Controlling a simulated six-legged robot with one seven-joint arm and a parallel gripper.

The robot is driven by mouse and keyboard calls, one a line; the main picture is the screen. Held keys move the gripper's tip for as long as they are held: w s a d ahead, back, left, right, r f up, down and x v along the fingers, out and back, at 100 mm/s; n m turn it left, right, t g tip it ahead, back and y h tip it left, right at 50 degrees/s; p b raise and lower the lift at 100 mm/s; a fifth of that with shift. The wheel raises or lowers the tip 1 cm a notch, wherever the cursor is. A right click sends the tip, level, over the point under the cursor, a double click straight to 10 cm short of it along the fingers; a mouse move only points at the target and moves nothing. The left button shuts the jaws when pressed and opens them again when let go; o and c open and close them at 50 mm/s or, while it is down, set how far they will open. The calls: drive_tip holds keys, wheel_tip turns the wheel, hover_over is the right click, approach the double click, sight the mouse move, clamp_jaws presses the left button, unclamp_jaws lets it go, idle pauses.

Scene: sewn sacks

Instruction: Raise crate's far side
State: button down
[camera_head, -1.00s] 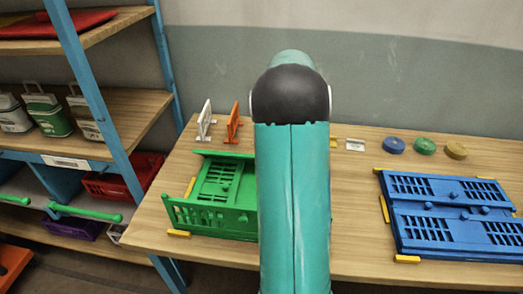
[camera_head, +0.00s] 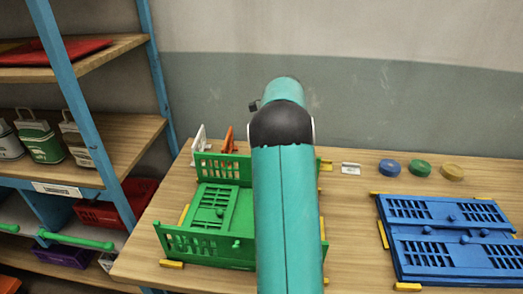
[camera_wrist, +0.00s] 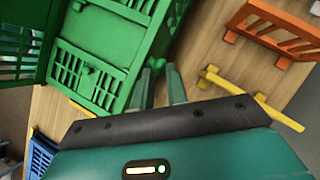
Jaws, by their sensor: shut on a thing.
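The green crate (camera_head: 212,212) sits on the table left of my arm. Its far side (camera_head: 222,168) stands raised, and its slotted near side (camera_head: 200,245) is up too. The crate's right part is hidden behind my arm. My gripper is hidden in the head view.
Yellow blocks (camera_head: 171,264) lie around the crate. White (camera_head: 199,140) and orange (camera_head: 228,142) racks stand close behind its far side. A folded blue crate (camera_head: 450,235) lies at right, with blue, green and yellow discs (camera_head: 420,168) behind it. Shelves (camera_head: 90,150) stand at left.

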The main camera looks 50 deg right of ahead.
drive_tip(key=shift+w+a+f, duration=0.1)
drive_tip(key=shift+w+f, duration=0.15)
drive_tip(key=shift+f, duration=0.3)
drive_tip(key=shift+w+a+f, duration=0.1)
drive_tip(key=shift+w+f, duration=0.1)
drive_tip(key=shift+f, duration=0.3)
drive_tip(key=c, duration=1.6)
unclamp_jaws()
drive_tip(key=shift+w+f, duration=0.1)
drive_tip(key=shift+d, duration=0.1)
drive_tip(key=v, duration=1.4)
drive_tip(key=shift+a, duration=0.3)
drive_tip(key=shift+r, duration=0.2)
